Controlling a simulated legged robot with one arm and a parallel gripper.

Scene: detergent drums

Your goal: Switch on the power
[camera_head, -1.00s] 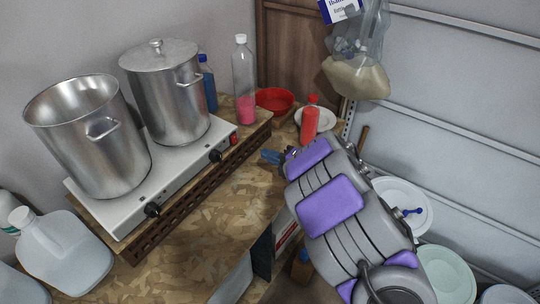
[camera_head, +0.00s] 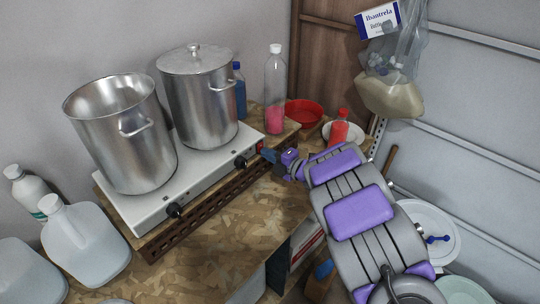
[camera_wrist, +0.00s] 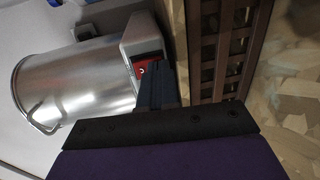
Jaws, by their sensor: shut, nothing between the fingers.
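A white two-burner hot plate (camera_head: 150,209) stands on a slatted wooden rack on the table. Its front face has two black knobs (camera_head: 175,210) and a red power switch (camera_head: 260,146) at the right end. In the wrist view the red switch (camera_wrist: 148,69) shows close up, with a white mark on it. My gripper (camera_head: 268,154) is shut and empty, its dark tip right at the switch. In the wrist view the fingers (camera_wrist: 155,85) partly cover the switch; I cannot tell whether they touch it.
Two metal pots (camera_head: 120,135) stand on the hot plate, the rear one (camera_head: 199,98) lidded. Behind are a clear bottle with pink liquid (camera_head: 275,90), a red bowl (camera_head: 304,113) and a red bottle (camera_head: 339,128). White jugs (camera_head: 85,243) stand at the left. The table front is bare.

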